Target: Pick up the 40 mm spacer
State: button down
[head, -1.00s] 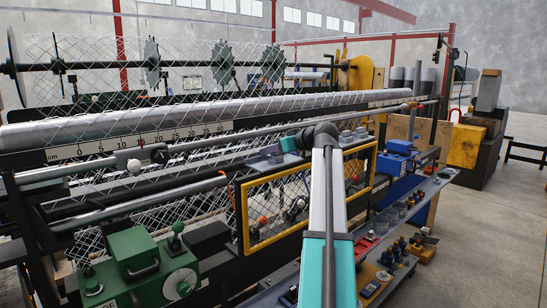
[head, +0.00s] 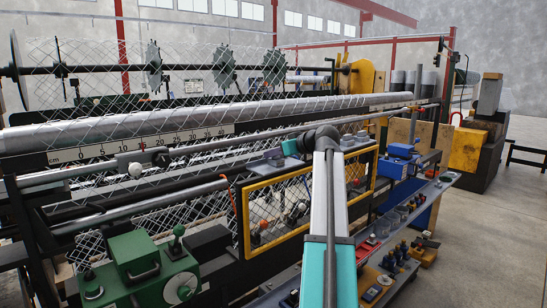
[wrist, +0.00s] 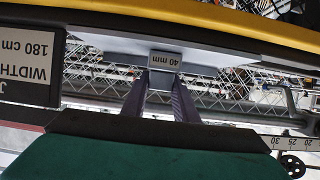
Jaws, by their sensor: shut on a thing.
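The 40 mm spacer (wrist: 165,60) is a small pale block with an upside-down "40 mm" label in the wrist view. My gripper (wrist: 163,78) is shut on it, with one grey finger at each side of its lower end. The label lies just beyond the fingertips. A pale flat surface (wrist: 110,43) is close behind the spacer; I cannot tell whether they touch. In the head view my gripper's teal body (head: 291,148) shows above the yellow-framed guard, and the spacer is too small to make out.
The yellow-framed mesh guard (head: 243,222) stands below my gripper. A long roller (head: 110,130) and a centimetre scale (head: 105,150) run behind it. A "WIDTH 180 cm" sign (wrist: 30,50) is at the left of the wrist view. Open floor (head: 490,240) lies at the right.

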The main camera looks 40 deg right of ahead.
jog(key=shift+r, duration=0.15)
jog(key=shift+d+r+b, duration=0.1)
jog(key=shift+r+b, duration=0.5)
jog(key=shift+r, duration=0.25)
jog(key=shift+s+d+r+b, duration=0.15)
jog(key=shift+s+r+b, duration=0.3)
jog(key=shift+r, duration=0.2)
jog(key=s+d+b, duration=0.2)
jog(key=s, duration=0.5)
jog(key=s+d+r+b, duration=0.1)
jog(key=s+d+b, duration=0.1)
jog(key=s, duration=0.5)
jog(key=shift+d+r, duration=0.3)
jog(key=shift+d, duration=0.1)
jog(key=shift+s, duration=0.1)
